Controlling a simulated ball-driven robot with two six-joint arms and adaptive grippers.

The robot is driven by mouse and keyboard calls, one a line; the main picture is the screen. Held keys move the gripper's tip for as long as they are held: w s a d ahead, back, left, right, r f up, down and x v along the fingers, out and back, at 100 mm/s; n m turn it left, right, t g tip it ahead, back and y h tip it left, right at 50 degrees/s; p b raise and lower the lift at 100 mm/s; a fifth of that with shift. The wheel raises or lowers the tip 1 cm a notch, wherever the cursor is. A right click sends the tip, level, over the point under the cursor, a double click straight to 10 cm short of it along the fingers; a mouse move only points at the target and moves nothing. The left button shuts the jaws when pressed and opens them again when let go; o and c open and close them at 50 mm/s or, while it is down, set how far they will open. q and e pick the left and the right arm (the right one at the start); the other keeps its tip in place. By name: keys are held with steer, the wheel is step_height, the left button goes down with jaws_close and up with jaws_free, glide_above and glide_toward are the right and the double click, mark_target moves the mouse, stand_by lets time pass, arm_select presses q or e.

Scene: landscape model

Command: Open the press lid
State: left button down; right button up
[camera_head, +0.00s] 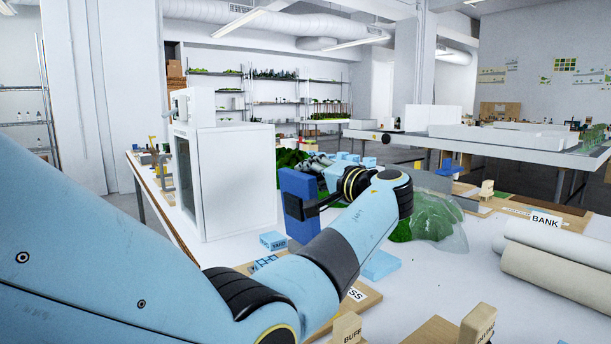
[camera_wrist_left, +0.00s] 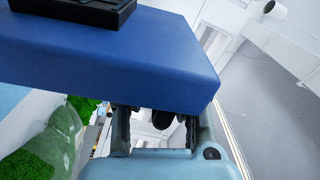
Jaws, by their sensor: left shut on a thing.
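A dark blue slab (camera_head: 300,190), which looks like the press lid, stands nearly upright in the middle of the head view. My left gripper (camera_head: 314,208) is shut on it from the right side. In the wrist view the blue slab (camera_wrist_left: 120,55) fills the upper left, with a black fitting (camera_wrist_left: 75,8) on its face. A light blue block (camera_head: 380,265) lies on the table below my left forearm, by a wooden board with a sign ending in "ESS" (camera_head: 356,294). My arm hides most of the press; its hinge cannot be seen. My right gripper is not in view.
A white cabinet (camera_head: 235,180) stands left of the slab. A green landscape model under clear film (camera_head: 430,220) lies right of my forearm. Paper rolls (camera_head: 560,260) and a BANK sign (camera_head: 545,221) are at the right. Small blue blocks (camera_head: 272,240) lie near the slab's foot.

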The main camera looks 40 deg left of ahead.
arm_select(q)
steer(key=shift+w, duration=0.1)
stand_by(0.3)
steer(key=c, duration=1.4)
jaws_free()
steer(key=shift+c, duration=0.2)
steer(key=shift+o, duration=0.3)
steer(key=v, duration=0.7)
steer(key=shift+d, duration=0.3)
